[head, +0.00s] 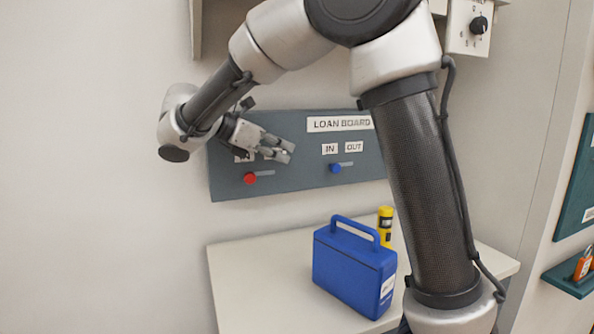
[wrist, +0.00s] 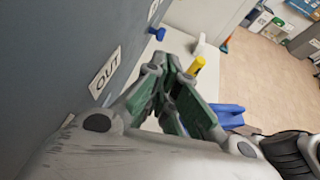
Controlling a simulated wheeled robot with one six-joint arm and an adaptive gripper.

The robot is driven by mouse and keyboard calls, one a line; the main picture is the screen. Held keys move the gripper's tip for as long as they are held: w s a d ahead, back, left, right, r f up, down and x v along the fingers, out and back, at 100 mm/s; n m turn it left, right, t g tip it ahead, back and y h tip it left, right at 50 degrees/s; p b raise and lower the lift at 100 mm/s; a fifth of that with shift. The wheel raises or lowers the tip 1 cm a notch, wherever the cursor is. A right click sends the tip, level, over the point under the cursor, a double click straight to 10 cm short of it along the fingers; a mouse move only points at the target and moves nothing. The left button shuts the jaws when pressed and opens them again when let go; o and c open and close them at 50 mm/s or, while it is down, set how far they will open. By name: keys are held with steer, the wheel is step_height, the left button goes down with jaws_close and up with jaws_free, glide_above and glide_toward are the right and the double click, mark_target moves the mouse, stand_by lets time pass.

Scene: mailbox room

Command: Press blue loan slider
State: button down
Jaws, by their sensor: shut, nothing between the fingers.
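The blue slider knob (head: 335,168) is on the grey-blue loan board (head: 300,184). It sits at the left end of its short slot, under the IN label (head: 330,149); the OUT label (head: 354,147) is to its right. My gripper (head: 287,153) is shut and empty in front of the board, left of the blue knob and apart from it in the picture. In the wrist view my shut fingers (wrist: 168,62) point toward the knob's side, and the blue knob (wrist: 157,34) shows beyond them near the board.
A red slider knob (head: 250,178) is on the board's left, below my gripper. A blue case (head: 345,272) and a yellow cylinder (head: 385,222) stand on the white table (head: 250,285) below. A dial box (head: 468,27) hangs upper right.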

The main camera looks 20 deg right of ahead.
mark_target(334, 167)
steer(key=shift+a, duration=0.2)
steer(key=x, duration=1.4)
steer(key=shift+d, duration=0.15)
steer(key=d, duration=0.7)
steer(key=shift+d, duration=0.3)
steer(key=shift+r, duration=0.1)
steer(key=shift+a, duration=0.1)
